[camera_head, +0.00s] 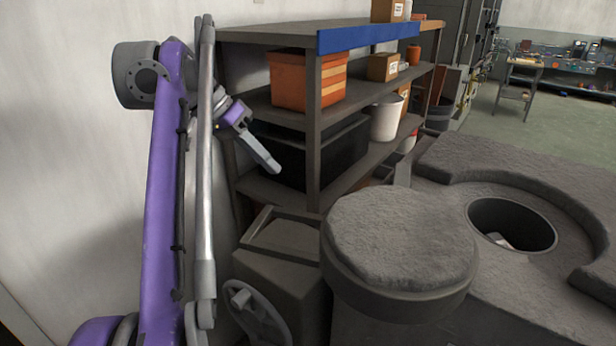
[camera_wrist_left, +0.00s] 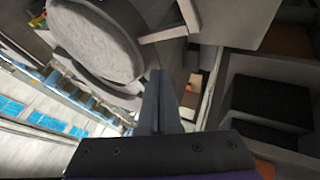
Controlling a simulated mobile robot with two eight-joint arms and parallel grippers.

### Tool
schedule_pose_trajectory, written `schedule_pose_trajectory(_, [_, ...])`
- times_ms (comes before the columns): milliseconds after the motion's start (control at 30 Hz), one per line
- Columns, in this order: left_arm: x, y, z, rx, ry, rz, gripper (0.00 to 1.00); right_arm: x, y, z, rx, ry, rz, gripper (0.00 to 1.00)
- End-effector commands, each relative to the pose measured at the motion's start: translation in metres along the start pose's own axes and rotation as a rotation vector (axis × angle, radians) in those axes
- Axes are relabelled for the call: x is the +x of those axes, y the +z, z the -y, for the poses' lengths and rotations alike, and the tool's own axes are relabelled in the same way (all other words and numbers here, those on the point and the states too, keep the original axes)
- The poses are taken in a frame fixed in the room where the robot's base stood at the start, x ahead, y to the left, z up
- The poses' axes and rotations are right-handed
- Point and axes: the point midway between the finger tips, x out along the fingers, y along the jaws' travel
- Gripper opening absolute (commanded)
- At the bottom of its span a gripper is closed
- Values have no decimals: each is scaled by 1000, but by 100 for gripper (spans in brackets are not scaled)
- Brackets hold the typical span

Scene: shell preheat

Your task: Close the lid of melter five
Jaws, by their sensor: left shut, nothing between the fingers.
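A thick round lid-like piece (camera_head: 400,238) with a rough grey top stands in the middle foreground of the head view. It sits beside the grey melter body (camera_head: 470,165), whose round opening (camera_head: 512,226) is uncovered, with something pale inside. No number is readable. In the left wrist view a similar round grey top (camera_wrist_left: 95,40) shows at upper left. My left gripper (camera_head: 276,168) is shut and empty, in front of the shelf, apart from the round piece and up-left of it. It also shows in the wrist view (camera_wrist_left: 156,75). My right gripper is not in view.
A dark shelf rack (camera_head: 313,130) with an orange bin (camera_head: 300,80), a white bucket (camera_head: 386,119) and boxes stands close behind the left gripper. A grey box-shaped unit with a handwheel (camera_head: 255,313) stands left of the round piece. Open floor (camera_head: 520,130) lies at far right.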

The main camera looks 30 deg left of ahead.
Motion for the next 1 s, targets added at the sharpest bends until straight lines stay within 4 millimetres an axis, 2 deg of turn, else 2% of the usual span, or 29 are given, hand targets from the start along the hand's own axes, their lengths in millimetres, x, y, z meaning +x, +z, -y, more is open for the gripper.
schedule_pose_trajectory(233, [46,3,1,2,2,6,0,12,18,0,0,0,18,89])
schedule_pose_trajectory(500, [102,2,0,2,2,5,0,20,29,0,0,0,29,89])
schedule_pose_trajectory(600, [106,1,-18,2,2,3,0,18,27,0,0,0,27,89])
schedule_pose_trajectory(700, [111,1,-27,2,1,2,0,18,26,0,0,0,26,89])
schedule_pose_trajectory(1000, [115,1,-36,0,0,1,0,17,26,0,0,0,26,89])
